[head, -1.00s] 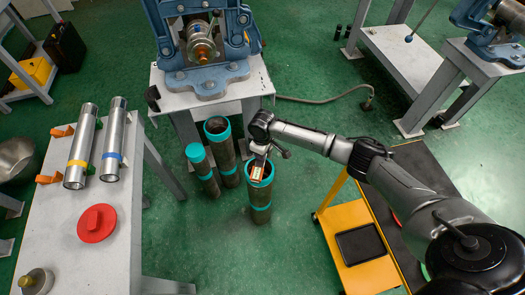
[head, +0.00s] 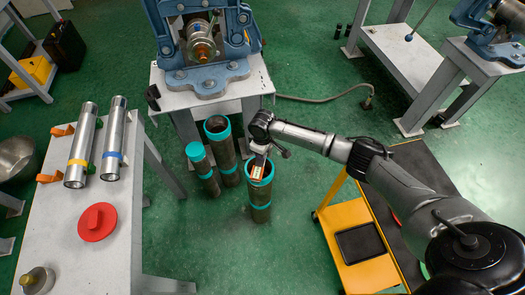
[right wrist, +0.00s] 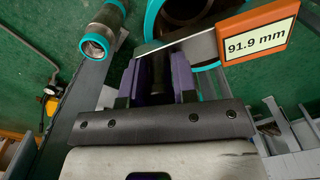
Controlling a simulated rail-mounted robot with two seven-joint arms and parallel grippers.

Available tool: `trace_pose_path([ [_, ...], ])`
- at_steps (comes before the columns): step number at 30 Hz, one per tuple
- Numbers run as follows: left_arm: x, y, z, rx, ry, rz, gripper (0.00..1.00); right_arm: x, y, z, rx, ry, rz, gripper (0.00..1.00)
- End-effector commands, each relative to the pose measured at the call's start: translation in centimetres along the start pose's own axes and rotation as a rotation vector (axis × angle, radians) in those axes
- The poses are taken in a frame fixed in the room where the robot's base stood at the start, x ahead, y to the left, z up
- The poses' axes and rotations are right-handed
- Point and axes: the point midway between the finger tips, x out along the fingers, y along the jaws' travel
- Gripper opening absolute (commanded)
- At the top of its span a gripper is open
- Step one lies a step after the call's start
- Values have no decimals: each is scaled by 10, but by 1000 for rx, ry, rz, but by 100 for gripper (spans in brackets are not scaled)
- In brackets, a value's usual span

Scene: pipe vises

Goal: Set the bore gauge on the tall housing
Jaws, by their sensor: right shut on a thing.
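My right gripper (head: 261,154) comes in from the right in the head view and is shut on the bore gauge (head: 257,171). The gauge has an orange-framed display reading 91.9 mm (right wrist: 258,38) in the right wrist view, where the purple fingers (right wrist: 155,80) close around its dark body. The gauge is over the teal-rimmed mouth of the front right pipe housing (head: 260,205); whether its lower end touches or is inside is hidden. Two more teal-rimmed housings, a middle one (head: 222,150) and a slimmer left one (head: 204,172), stand close by. My left gripper is not in view.
A blue vise (head: 205,70) on a grey stand is behind the housings. A white table (head: 60,225) at left holds two steel tubes (head: 97,140) and a red disc (head: 97,222). A yellow cart (head: 345,225) stands at right. Green floor is open in front.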

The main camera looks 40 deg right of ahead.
Motion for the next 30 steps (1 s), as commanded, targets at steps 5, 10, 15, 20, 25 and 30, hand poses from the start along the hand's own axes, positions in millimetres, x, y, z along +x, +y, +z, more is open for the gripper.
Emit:
trace_pose_path([
  [5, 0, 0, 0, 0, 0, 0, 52, 1, 0, 0, 0, 2, 0, 0],
  [10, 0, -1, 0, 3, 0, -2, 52, 3, 0, 0, 0, 2, 0, 28],
  [15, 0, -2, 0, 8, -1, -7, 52, 3, 0, 0, 0, 1, 0, 44],
  [20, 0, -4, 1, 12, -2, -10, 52, 3, 0, 0, 0, 1, 0, 56],
  [25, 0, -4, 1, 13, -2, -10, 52, 4, 0, 0, 0, -1, 0, 56],
  [30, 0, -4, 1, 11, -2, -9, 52, 4, 0, 0, 0, -1, 0, 56],
])
